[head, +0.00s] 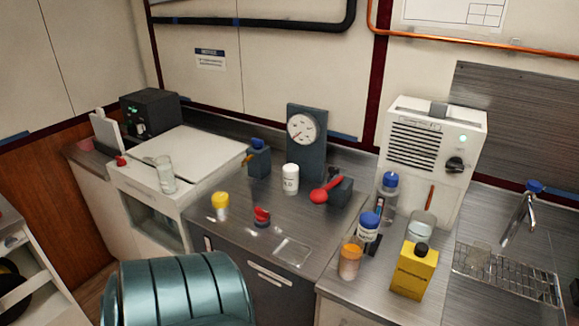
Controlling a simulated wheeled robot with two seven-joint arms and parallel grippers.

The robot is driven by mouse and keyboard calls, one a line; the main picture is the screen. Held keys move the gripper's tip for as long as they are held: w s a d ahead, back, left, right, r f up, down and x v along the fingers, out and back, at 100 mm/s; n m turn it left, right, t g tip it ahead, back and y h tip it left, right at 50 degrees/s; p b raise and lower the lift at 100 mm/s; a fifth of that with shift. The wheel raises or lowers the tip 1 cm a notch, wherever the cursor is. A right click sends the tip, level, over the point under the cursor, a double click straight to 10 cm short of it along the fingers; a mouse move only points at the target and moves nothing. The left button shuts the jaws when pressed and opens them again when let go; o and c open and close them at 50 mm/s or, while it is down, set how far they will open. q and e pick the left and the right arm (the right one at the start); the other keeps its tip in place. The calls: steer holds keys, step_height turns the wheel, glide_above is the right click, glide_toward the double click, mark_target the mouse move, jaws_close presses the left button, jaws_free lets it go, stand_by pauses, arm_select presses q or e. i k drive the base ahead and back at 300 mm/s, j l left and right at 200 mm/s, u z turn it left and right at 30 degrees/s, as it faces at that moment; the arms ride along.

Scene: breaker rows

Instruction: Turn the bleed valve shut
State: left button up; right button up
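I cannot tell which fitting is the bleed valve. A red lever handle (326,192) sits on a dark block (341,191), right of the pressure gauge (301,129) on its dark upright panel. A small dark block with a blue cap (258,145) and a yellowish part stands left of the panel. A separate red knob on a low dark base (262,216) stands nearer the front of the counter. No label on these parts is readable. Neither of my grippers is in view.
A white bottle (290,179) and a yellow-capped jar (220,206) stand among the fittings. A teal ribbed drum-like thing (180,289) fills the lower front.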

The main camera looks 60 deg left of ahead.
mark_target(258, 144)
steer(key=u, duration=2)
